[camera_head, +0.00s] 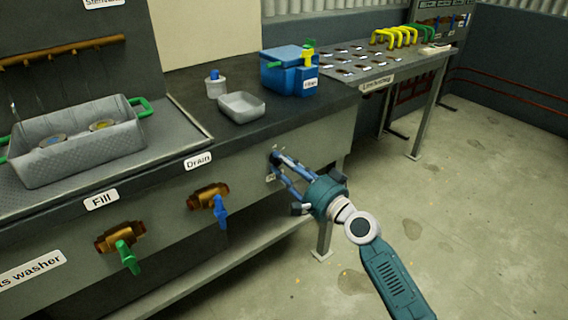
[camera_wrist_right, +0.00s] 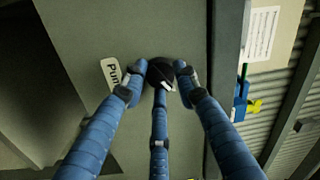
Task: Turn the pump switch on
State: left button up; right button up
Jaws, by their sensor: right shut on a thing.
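The pump switch is a black knob (camera_wrist_right: 161,72) on the grey front panel of the washer counter, beside a partly covered white label reading "Pum" (camera_wrist_right: 113,74). In the head view the knob (camera_head: 275,156) is mostly hidden by my fingers. My right gripper (camera_head: 280,165) reaches the panel from the lower right. In the right wrist view its blue fingers (camera_wrist_right: 158,85) close around the knob, one at the left, one at the right and one below. Which way the switch is set cannot be made out. My left gripper is not in view.
The green Fill valve (camera_head: 127,257) and blue Drain valve (camera_head: 220,211) stick out of the same panel to the left. A grey basket (camera_head: 75,150), a small tray (camera_head: 241,107) and a blue box (camera_head: 289,73) stand on top. The floor at right is clear.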

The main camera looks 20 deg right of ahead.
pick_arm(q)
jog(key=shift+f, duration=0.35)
pick_arm(e)
jog(key=o, duration=1.1)
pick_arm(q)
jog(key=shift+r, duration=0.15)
pick_arm(e)
jog(key=shift+o, duration=0.2)
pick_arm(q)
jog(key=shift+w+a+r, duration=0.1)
pick_arm(e)
jog(key=shift+d, duration=0.1)
jog(key=v, duration=1.2)
